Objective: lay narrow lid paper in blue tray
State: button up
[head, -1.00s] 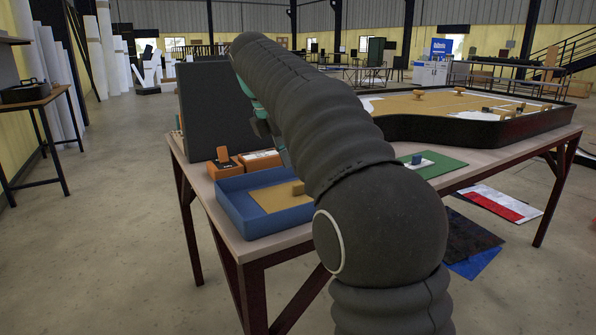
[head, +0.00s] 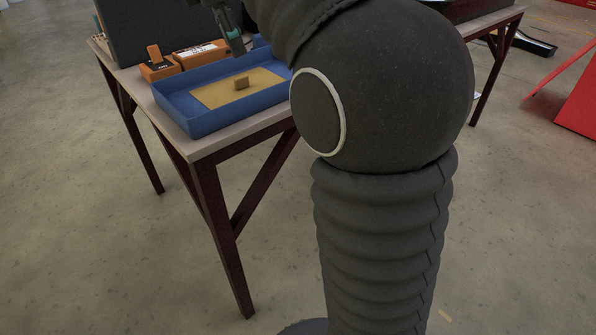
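The blue tray (head: 235,114) sits on the table near its front left corner. I cannot tell whether this is the narrow lid paper. My gripper (head: 236,46) shows only in part at the top, dark with a green-teal piece, near the tray's back edge and seemingly above it. My arm hides the rest of it. I cannot see its fingertips clearly or anything held in them.
An orange stand (head: 160,68) and an orange box with a white label (head: 202,54) are behind the tray. A dark upright panel (head: 155,25) stands behind them. The table (head: 240,129) has a narrow bare strip in front of the tray. My arm hides the table's right part.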

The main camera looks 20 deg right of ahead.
jog(key=s+d+f+m+t+y, duration=0.2)
jog(key=s+f+m+t+y, duration=0.1)
jog(key=s+f+m, duration=1.5)
jog(key=s+f, duration=0.4)
jog(key=s, duration=0.2)
jog(key=shift+s+d+t, duration=0.15)
jog(key=shift+s+t, duration=0.15)
jog(key=shift+s, duration=0.05)
jog(key=shift+d, duration=0.1)
